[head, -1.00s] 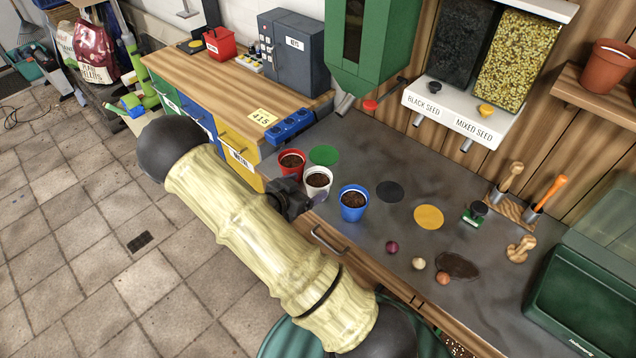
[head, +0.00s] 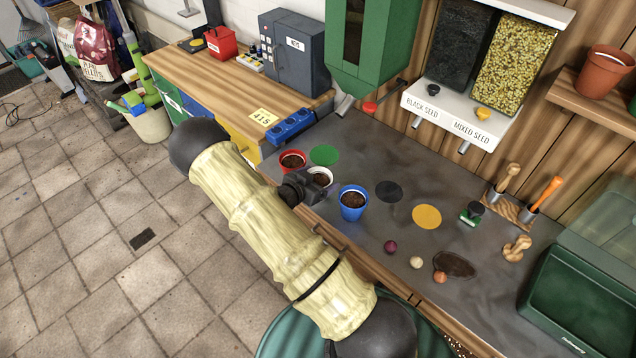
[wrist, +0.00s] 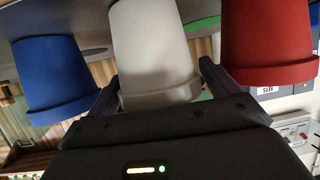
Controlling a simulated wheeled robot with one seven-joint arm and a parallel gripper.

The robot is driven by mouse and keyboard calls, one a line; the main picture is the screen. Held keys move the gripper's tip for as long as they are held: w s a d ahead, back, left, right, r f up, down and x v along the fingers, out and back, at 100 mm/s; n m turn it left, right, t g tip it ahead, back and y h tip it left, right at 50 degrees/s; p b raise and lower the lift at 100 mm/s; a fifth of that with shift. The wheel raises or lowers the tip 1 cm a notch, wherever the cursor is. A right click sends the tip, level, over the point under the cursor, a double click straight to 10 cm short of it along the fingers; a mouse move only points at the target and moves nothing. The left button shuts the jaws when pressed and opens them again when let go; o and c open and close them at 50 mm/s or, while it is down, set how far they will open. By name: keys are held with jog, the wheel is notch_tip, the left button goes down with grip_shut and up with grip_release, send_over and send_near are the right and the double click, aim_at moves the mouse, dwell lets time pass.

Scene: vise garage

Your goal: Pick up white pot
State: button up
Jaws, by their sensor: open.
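The white pot (head: 321,179) holds dark soil and stands on the grey worktop between the red pot (head: 292,161) and the blue pot (head: 353,203). My gripper (head: 304,186) is at the pot's near left side and hides part of it in the head view. In the wrist view the picture is turned over, and the white pot (wrist: 150,45) sits between the two spread fingers of my gripper (wrist: 158,88). I cannot tell whether either finger touches it. The blue pot (wrist: 50,75) and the red pot (wrist: 268,45) flank the fingers.
Green (head: 324,155), black (head: 388,191) and yellow (head: 427,216) discs lie on the worktop (head: 345,262). Several small bulbs lie near the front edge by a dark patch (head: 455,264). A seed dispenser (head: 446,118) hangs at the back, and a green box (head: 572,310) stands at right.

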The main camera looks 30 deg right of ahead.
aim_at(318, 181)
dwell(0.4)
jog(key=c, duration=0.8)
jog(key=shift+c, duration=0.2)
jog(key=shift+r, duration=0.1)
notch_tip(318, 181, up, 10)
jog(key=b, duration=0.1)
jog(key=shift+b, duration=0.35)
jog(key=shift+s, duration=0.15)
jog(key=shift+w, duration=0.2)
